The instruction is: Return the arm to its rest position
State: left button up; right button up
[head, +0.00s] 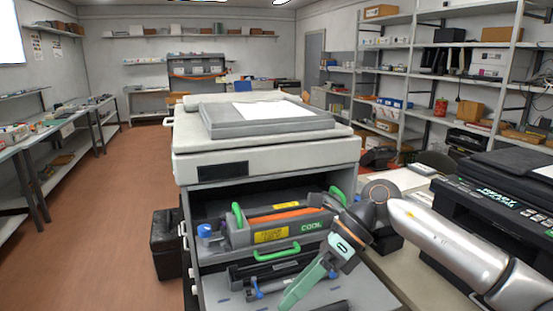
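My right arm (435,235) comes in from the right and reaches across the open front of the copier (265,160). Its gripper (297,291) points down and left over the pulled-out grey tray (228,292), with pale green fingers. The fingers overlap in this view, so the gap between them cannot be judged. No object shows clearly between them. Left of and behind the gripper, a grey cartridge unit (240,236) with green handles, yellow label and "COOL" marking sits in the copier. A dark cartridge (245,272) lies in front of it. My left gripper is out of view.
A black printer (480,205) stands on the table at right, close to my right arm. A black case (166,245) stands on the floor left of the copier. Shelving (450,45) lines the right wall and benches (35,150) the left. The brown floor between is open.

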jog(key=s+a+m+y, duration=0.4)
jog(key=a+m+y, duration=0.2)
jog(key=a+y, duration=0.3)
jog(key=w+d+f+m+t+h, duration=0.1)
jog(key=d+f+m+t+h, duration=0.25)
jog(key=f+m+t, duration=0.55)
jog(key=w+d+f+m+t+h, duration=0.1)
jog(key=d+f+m+t+h, duration=0.25)
jog(key=m, duration=0.85)
jog(key=w+d+f+m+t+h, duration=0.2)
jog(key=d+f+m+t, duration=0.4)
jog(key=m, duration=0.5)
jog(key=s+d+f+m+g+h, duration=0.3)
jog(key=s+d+f+m, duration=0.2)
jog(key=s+f, duration=0.4)
jog(key=s+d+f+m+g+h, duration=0.3)
jog(key=s+d+f+m, duration=0.1)
jog(key=s+f, duration=0.5)
jog(key=shift+s+d+f+m+h, duration=0.2)
jog(key=shift+d+m+h, duration=0.1)
jog(key=shift+d+m, duration=0.1)
